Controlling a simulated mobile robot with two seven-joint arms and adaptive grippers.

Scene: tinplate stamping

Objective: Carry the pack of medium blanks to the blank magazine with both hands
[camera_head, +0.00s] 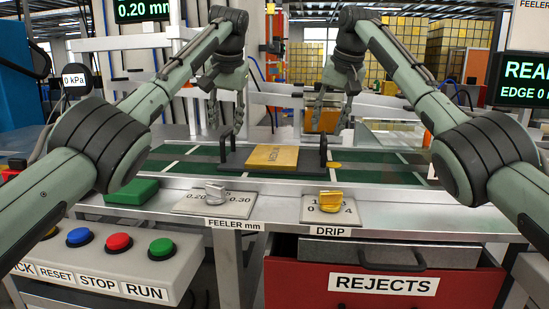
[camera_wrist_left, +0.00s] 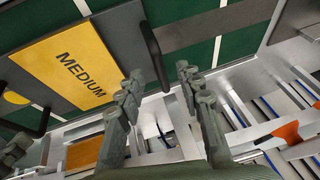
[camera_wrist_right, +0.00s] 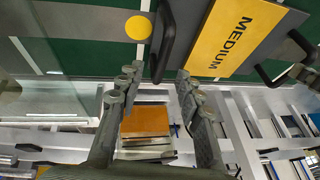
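The pack of medium blanks (camera_head: 273,155) is a yellow sheet stack marked MEDIUM, lying flat on a dark carrier (camera_head: 231,162) with an upright black handle at each end. The pack also shows in the left wrist view (camera_wrist_left: 75,70) and the right wrist view (camera_wrist_right: 235,35). My left gripper (camera_head: 226,118) is open above the left handle (camera_wrist_left: 152,50), which lies ahead between its fingertips. My right gripper (camera_head: 330,118) is open above the right handle (camera_wrist_right: 166,40), also between its fingers. Neither visibly touches a handle. I cannot clearly identify the blank magazine.
The carrier stands on a green mat (camera_head: 380,175) with white lines. A yellow disc (camera_head: 334,165) lies right of it. FEELER (camera_head: 216,200) and DRIP (camera_head: 331,208) dial plates, a green block (camera_head: 131,192) and a button panel (camera_head: 120,262) are in front. An orange-brown stack (camera_wrist_right: 147,120) stands behind.

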